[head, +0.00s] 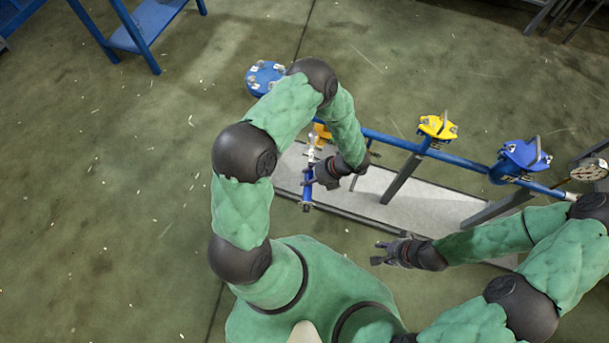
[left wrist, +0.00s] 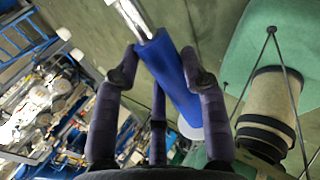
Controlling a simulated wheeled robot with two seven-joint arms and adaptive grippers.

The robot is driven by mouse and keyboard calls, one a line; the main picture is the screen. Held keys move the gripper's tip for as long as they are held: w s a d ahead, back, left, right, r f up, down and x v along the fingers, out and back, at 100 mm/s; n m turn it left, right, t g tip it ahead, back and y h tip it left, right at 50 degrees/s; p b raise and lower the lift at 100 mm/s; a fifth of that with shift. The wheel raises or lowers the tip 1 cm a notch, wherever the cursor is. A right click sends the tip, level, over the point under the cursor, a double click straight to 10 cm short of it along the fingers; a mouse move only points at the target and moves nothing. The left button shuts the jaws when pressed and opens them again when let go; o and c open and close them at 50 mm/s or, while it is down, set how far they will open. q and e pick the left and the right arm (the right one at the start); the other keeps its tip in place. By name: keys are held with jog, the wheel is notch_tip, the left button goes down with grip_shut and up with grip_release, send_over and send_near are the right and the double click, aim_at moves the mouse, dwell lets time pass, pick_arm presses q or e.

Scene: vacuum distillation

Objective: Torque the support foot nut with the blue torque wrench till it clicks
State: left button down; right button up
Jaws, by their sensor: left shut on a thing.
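The blue torque wrench (head: 307,194) stands out beside the grey base plate (head: 350,197), its silver head end (head: 312,147) pointing toward the blue pipe. My left gripper (head: 312,175) is shut on its blue handle. The left wrist view shows the blue handle (left wrist: 176,78) between my left gripper's fingers (left wrist: 163,80), with a silver shaft running out at the top. The support foot nut cannot be made out; I cannot tell whether the wrench head touches it. My right gripper (head: 378,253) is empty, with its fingers apart, in front of the plate.
A blue pipe (head: 390,140) runs above the plate on grey supports, with a yellow valve (head: 437,127) and a blue valve (head: 525,155). A blue round flange (head: 265,76) is at its far left end. A blue step frame (head: 140,25) stands at the back left. Open floor lies left.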

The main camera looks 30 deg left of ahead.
pick_arm(q)
jog(key=w+d+n+g+h+b, duration=0.3)
jog(key=w+d+n+b, duration=0.1)
jog(key=w+d+n, duration=0.4)
jog(key=shift+w+d+r+g+b, duration=0.2)
jog(key=shift+w+g+b, duration=0.15)
jog(key=shift+w, duration=0.4)
jog(key=shift+s, duration=0.1)
jog(key=shift+s+a+f+m+y+p, duration=0.15)
jog(key=shift+s+a+m+p, duration=0.1)
jog(key=shift+s+m+p, duration=0.15)
jog(key=shift+s+a+r+m+y+p, duration=0.1)
jog(key=shift+s+a+m+y+p, duration=0.2)
jog(key=shift+s, duration=0.25)
jog(key=shift+s+a+f+m+y+p, duration=0.1)
jog(key=shift+s+a+m+p, duration=0.2)
jog(key=shift+s+p, duration=0.15)
jog(key=shift+s, duration=0.1)
